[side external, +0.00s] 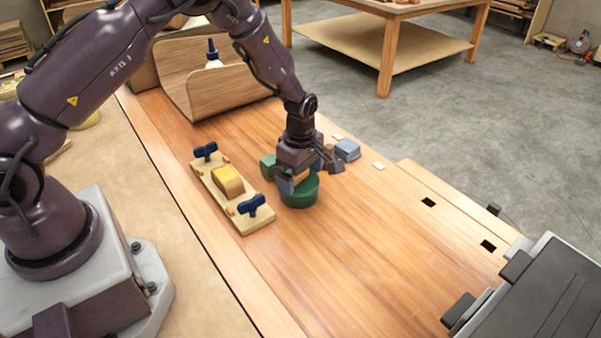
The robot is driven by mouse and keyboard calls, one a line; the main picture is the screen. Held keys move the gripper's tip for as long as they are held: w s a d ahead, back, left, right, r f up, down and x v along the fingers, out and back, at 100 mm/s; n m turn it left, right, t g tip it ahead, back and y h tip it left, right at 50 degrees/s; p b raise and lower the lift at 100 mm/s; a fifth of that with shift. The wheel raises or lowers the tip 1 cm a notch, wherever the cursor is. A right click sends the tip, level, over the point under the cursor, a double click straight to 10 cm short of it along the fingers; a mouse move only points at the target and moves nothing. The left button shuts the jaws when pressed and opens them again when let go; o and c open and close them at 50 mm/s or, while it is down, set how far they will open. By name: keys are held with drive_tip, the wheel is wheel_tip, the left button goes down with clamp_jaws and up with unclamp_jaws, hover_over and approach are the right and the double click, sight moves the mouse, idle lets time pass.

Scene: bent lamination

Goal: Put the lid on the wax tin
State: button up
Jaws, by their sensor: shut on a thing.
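The wax tin (300,197) is a round dark green tin standing on the wooden bench top, in the middle of the side view. My gripper (302,178) points down right over it and covers much of its top. My gripper is shut on what I take to be the lid, which is mostly hidden by the fingers. A small orange-tan patch shows between the fingers. I cannot tell whether the lid touches the tin's rim.
A wooden board (246,220) with blue clamp knobs and a yellow block (228,180) lies left of the tin. Bare bench lies in front and to the right.

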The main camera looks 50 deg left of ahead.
drive_tip(key=shift+f, duration=0.1)
drive_tip(key=o, duration=0.5)
drive_tip(key=shift+o, duration=0.2)
drive_tip(key=shift+r, duration=4)
